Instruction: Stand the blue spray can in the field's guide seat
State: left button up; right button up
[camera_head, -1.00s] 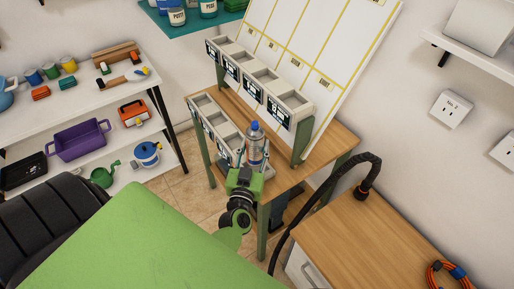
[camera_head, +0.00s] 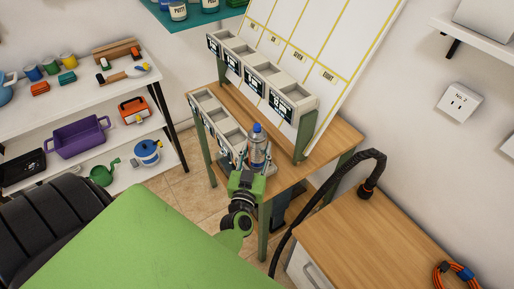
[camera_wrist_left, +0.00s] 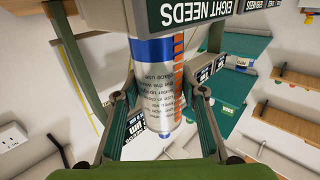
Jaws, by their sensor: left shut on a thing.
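The spray can (camera_head: 257,150), silver with a blue cap, stands roughly upright at the right end of the lower row of grey trays (camera_head: 207,110). My left gripper (camera_head: 248,168) is shut on it from the front. In the left wrist view the can (camera_wrist_left: 160,88) shows small print and an orange-striped band between the fingers of my left gripper (camera_wrist_left: 163,110). The can's base is hidden in the head view, so I cannot tell whether it touches a seat. Which seat is the field's guide seat is not readable. My right gripper is not in view.
An upper tray row (camera_head: 262,76) with black labels stands behind, before a white board (camera_head: 310,50) with yellow lines. A wooden cabinet (camera_head: 375,225) with a black hose (camera_head: 325,185) is at right. A shelf (camera_head: 70,100) with tools is at left.

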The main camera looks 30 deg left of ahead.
pick_arm(q)
jog(key=shift+f+b, duration=0.85)
jog(key=shift+f, duration=0.45)
jog(key=o, duration=1.2)
